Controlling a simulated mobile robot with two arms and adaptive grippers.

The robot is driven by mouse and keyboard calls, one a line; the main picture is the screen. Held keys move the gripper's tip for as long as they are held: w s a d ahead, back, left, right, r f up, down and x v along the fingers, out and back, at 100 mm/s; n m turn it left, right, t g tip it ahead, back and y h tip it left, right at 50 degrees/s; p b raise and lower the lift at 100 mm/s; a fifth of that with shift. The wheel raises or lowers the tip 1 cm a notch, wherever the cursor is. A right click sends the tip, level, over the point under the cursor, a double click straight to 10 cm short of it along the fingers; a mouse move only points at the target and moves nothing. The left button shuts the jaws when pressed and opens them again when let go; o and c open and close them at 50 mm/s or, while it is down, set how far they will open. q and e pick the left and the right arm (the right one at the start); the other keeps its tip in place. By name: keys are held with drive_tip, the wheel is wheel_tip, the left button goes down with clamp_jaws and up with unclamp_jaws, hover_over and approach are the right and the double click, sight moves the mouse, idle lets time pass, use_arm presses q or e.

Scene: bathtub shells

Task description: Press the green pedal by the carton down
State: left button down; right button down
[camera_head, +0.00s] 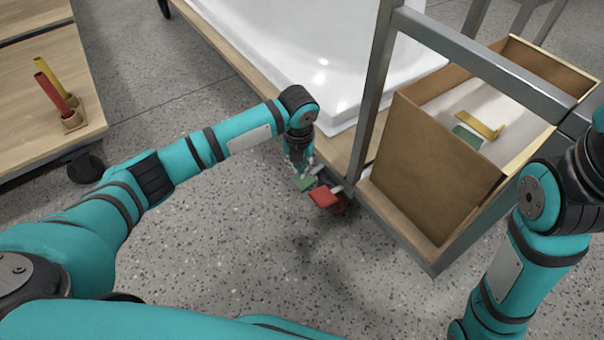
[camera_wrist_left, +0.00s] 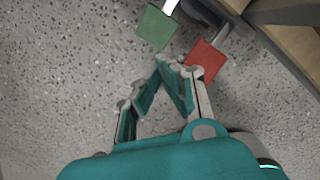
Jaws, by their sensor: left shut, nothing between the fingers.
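The green pedal (camera_head: 304,183) sits low at the near end of the wooden-decked stand, left of the red pedal (camera_head: 325,197). Both show in the wrist view, the green pedal (camera_wrist_left: 157,27) at the top and the red pedal (camera_wrist_left: 206,60) to its right. My left gripper (camera_head: 300,168) points down over the green pedal and partly covers it in the head view. Its fingers (camera_wrist_left: 164,64) are shut and empty. In the wrist view the tips lie just below the green pedal's picture; I cannot tell whether they touch it. My right gripper is out of view.
The brown carton (camera_head: 425,165) stands on a metal-framed stand (camera_head: 400,240) right of the pedals, with yellow and green pieces inside. A white tub shell (camera_head: 310,50) lies behind. A wooden platform (camera_head: 30,100) with red and yellow handles is at left. Speckled floor is clear in front.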

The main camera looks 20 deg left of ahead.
use_arm(q)
drive_tip(key=shift+s+r, duration=0.15)
drive_tip(key=shift+r, duration=0.95)
drive_tip(key=shift+s+r, duration=0.1)
drive_tip(key=shift+r, duration=0.95)
